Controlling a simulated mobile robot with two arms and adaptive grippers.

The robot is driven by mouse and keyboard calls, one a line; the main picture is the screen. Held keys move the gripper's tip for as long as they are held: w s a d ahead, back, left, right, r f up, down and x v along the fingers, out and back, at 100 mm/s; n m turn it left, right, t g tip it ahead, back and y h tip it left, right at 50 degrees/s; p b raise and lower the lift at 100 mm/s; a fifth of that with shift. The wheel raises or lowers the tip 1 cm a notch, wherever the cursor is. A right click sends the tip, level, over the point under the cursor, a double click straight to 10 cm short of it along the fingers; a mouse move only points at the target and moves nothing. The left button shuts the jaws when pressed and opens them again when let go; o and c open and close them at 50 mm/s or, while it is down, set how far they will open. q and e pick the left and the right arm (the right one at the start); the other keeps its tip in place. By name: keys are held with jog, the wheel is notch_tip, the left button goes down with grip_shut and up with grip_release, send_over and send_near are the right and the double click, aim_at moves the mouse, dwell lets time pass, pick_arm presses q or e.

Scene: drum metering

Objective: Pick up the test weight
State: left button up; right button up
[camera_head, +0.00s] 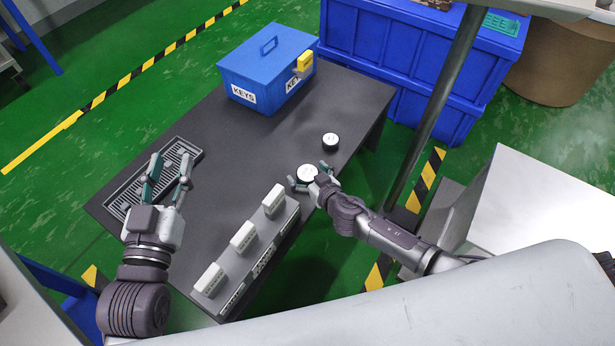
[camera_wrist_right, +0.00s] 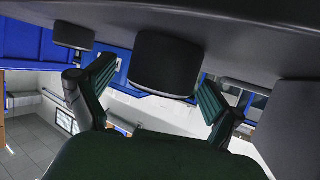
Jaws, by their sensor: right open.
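Two short black cylinders with white tops stand on the dark table, and I cannot tell by their labels which is the test weight. The nearer cylinder (camera_head: 307,173) sits between the spread fingers of my right gripper (camera_head: 311,176). In the right wrist view, which looks upside down, this cylinder (camera_wrist_right: 167,65) is between the open fingers (camera_wrist_right: 157,78), with gaps visible on both sides. The other cylinder (camera_head: 330,141) stands a little farther back, also seen in the wrist view (camera_wrist_right: 73,36). My left gripper (camera_head: 170,168) is open and empty over the slotted tray.
A slotted dark tray (camera_head: 118,207) lies at the table's left. A blue box labelled KEYS (camera_head: 250,75) with a yellow padlock (camera_head: 305,61) stands at the back. A grey rack with white blocks (camera_head: 279,229) runs along the front right edge. The middle of the table (camera_head: 225,165) is clear.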

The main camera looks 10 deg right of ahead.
jog(key=c, duration=1.7)
jog(key=shift+w+r, duration=0.1)
jog(key=shift+r, duration=0.1)
grip_shut()
